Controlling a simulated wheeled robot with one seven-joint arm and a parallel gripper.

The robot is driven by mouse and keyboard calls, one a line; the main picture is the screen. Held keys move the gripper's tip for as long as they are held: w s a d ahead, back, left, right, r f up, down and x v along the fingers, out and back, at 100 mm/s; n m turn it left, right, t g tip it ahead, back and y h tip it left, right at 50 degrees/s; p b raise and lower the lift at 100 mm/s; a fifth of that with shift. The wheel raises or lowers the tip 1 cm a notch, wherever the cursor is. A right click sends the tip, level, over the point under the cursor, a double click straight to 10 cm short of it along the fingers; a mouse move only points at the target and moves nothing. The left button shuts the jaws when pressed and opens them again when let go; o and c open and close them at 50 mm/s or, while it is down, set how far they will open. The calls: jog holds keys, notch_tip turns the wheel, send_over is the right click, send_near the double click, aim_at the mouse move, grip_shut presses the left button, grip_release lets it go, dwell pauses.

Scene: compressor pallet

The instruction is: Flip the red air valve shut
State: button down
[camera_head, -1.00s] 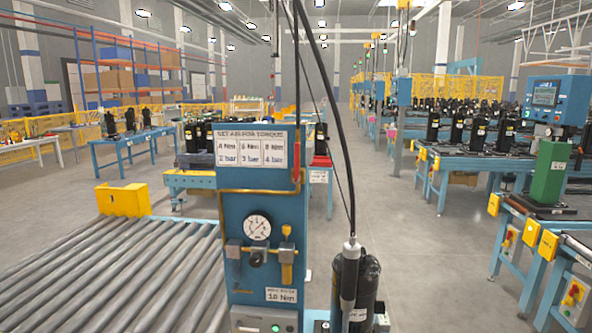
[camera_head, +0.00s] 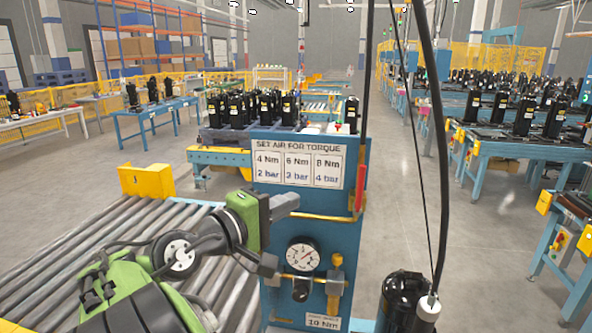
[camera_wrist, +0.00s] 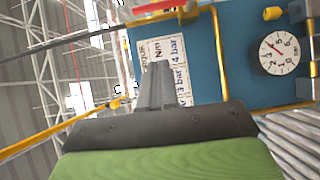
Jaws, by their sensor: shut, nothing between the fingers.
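The red air valve handle (camera_head: 360,188) is a slim upright bar at the right edge of the blue panel (camera_head: 320,228), beside the torque sign. In the wrist view, a red bar that looks like the same handle (camera_wrist: 157,6) shows at the top edge. My gripper (camera_head: 294,202) is in front of the panel, just below the sign and left of the handle, apart from it. In the wrist view, the dark fingers of my gripper (camera_wrist: 157,68) are together and empty, overlapping the sign.
A yellow pipe (camera_head: 325,217) runs across the panel below the sign. A pressure gauge (camera_head: 302,254) and brass fitting (camera_head: 335,287) sit lower. A roller conveyor (camera_head: 110,238) lies left. A black cable (camera_head: 440,160) hangs at right over a black compressor (camera_head: 402,298). Open floor lies to the right.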

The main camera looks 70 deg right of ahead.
send_near(360, 188)
jog(key=w+d, duration=0.3)
jog(key=d, duration=0.2)
jog(key=s, duration=0.1)
jog(key=s+d, duration=0.1)
jog(key=s+b, duration=0.1)
jog(key=s, duration=0.1)
jog(key=shift+d+r, duration=0.2)
jog(key=shift+d, duration=0.2)
jog(key=shift+w, duration=0.1)
